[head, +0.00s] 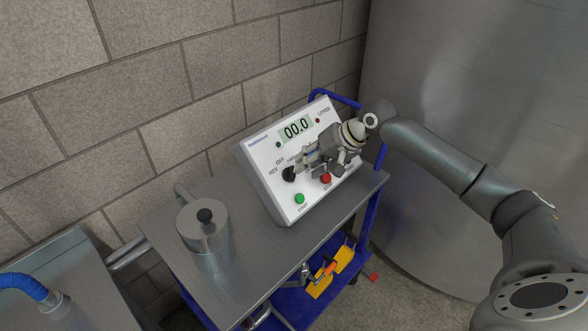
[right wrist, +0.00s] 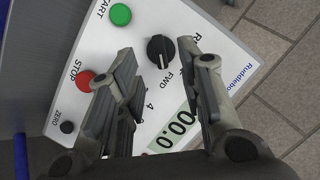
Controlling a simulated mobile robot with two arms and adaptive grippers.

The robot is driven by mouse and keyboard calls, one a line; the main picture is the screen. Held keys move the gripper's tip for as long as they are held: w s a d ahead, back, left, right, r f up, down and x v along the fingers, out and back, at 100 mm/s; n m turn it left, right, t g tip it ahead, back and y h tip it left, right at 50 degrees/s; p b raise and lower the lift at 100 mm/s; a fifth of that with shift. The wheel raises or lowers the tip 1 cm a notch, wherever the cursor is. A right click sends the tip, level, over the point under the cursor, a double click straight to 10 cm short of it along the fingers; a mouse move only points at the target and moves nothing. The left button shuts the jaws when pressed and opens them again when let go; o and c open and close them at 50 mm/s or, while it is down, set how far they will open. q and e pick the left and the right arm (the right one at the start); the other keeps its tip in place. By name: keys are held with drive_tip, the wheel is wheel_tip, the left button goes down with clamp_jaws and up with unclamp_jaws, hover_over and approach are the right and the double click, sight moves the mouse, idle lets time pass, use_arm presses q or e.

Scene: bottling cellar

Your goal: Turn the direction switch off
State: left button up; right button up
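The direction switch is a black rotary knob (head: 289,174) at the lower left of the sloping control panel (head: 262,172), beside the printed words REV and OFF. In the right wrist view the knob (right wrist: 161,49) has FWD printed close by; its pointer is hard to read. My right gripper (head: 306,160) reaches in from the right over the panel, its fingers pointing at the knob. In the right wrist view the gripper (right wrist: 166,62) is open, with the knob seen between its fingertips; I cannot tell whether they touch it. My left gripper is not in view.
A green START button (head: 299,198) and a red STOP button (head: 326,178) sit close to my right gripper. The display (head: 296,128) reads 00.0. A lidded metal pot (head: 204,232) stands left on the steel cart top (head: 265,268). A block wall is behind.

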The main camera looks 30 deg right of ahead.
sight(293, 175)
drive_tip(key=x, duration=0.3)
drive_tip(key=shift+w+f, duration=0.2)
drive_tip(key=shift+w, duration=0.1)
drive_tip(key=x, duration=0.3)
drive_tip(key=shift+p, duration=0.4)
drive_tip(key=shift+f, duration=0.15)
drive_tip(key=c, duration=0.5)
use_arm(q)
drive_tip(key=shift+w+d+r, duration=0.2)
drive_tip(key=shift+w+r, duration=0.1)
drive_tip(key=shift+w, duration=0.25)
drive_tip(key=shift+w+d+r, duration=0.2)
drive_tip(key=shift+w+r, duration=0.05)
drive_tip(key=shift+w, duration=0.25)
use_arm(e)
clamp_jaws()
